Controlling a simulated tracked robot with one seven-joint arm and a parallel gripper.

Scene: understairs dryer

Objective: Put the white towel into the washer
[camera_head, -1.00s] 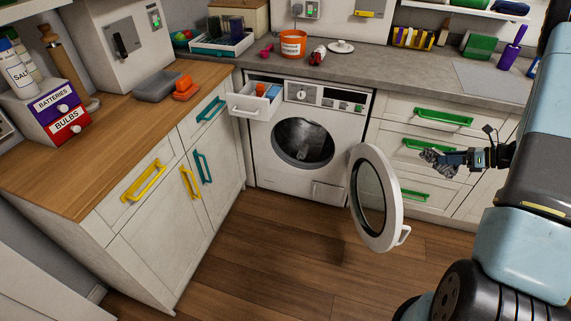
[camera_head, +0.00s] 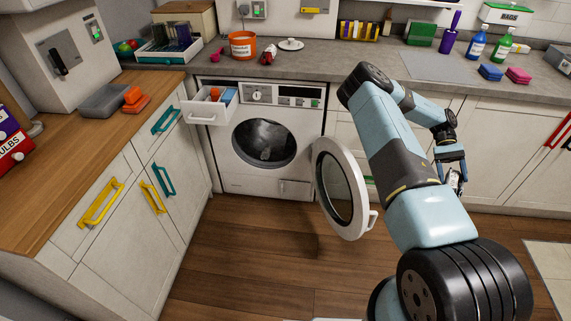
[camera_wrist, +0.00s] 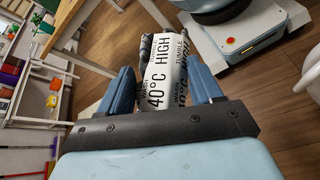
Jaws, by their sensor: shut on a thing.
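The white washer (camera_head: 266,182) stands under the grey counter. Its round door (camera_head: 341,190) is swung wide open and its dark drum (camera_head: 263,143) faces me. My gripper (camera_head: 456,180) is to the right of the door, in front of the cabinets and apart from the washer. In the wrist view my gripper (camera_wrist: 163,85) is shut on a white item (camera_wrist: 168,70) printed "40°C HIGH" and "TUMBLE". It looks like a towel's care label; the rest of it is mostly hidden. No other white towel is clear. In the body view my arm hides part of the cabinets.
The washer's detergent drawer (camera_head: 212,105) is pulled out, with an orange item in it. The open door juts over the wooden floor (camera_head: 250,250). A wooden-topped cabinet (camera_head: 95,150) flanks the left. An orange tub (camera_head: 243,46) stands on the counter.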

